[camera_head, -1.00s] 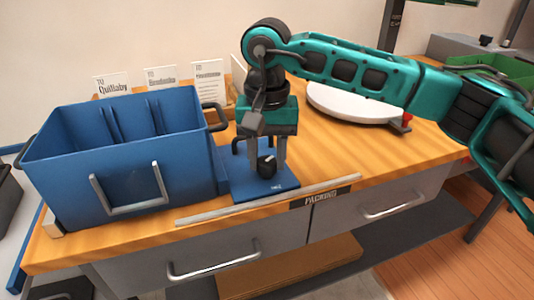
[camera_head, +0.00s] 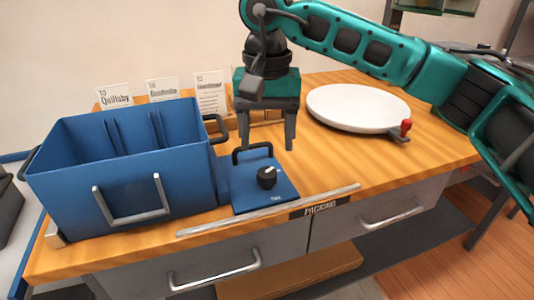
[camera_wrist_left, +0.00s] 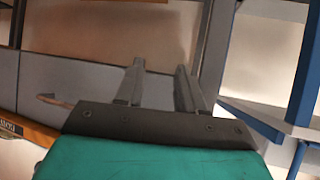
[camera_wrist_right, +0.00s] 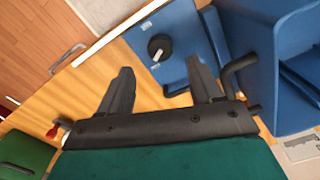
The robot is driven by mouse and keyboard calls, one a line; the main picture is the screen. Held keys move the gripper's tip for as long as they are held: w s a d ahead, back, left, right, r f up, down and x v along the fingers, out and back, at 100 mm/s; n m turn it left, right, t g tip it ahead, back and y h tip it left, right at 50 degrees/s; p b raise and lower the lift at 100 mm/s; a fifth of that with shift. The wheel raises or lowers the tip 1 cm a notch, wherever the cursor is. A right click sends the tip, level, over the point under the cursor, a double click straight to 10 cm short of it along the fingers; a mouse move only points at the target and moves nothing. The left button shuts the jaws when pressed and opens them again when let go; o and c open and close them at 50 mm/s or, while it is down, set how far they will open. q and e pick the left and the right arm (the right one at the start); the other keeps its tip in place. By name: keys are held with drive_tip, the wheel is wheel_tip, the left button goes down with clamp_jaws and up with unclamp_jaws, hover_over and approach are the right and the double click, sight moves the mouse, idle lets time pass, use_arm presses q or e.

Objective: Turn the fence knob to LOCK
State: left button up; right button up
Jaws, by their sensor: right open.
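The fence knob (camera_head: 267,177) is a black round knob with a pale pointer mark, on a blue plate (camera_head: 250,196) beside the blue bin. It also shows in the right wrist view (camera_wrist_right: 159,48), near a small white label. The label is too small to read. My right gripper (camera_head: 267,146) is open and empty, above and behind the plate, apart from the knob. In the right wrist view its two fingers (camera_wrist_right: 160,85) stand apart with the knob beyond them. My left gripper (camera_wrist_left: 158,68) shows only in its own wrist view, open and empty, facing drawer fronts.
A blue bin (camera_head: 131,200) with handles stands left of the plate. A black handle (camera_head: 252,150) rises at the plate's back edge. A white round turntable (camera_head: 357,107) with a red knob (camera_head: 406,127) is at right. Name cards (camera_head: 210,93) stand behind. A metal strip (camera_head: 270,209) edges the table.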

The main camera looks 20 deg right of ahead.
wheel_tip(320, 180, up, 6)
drive_tip(key=shift+p, duration=0.35)
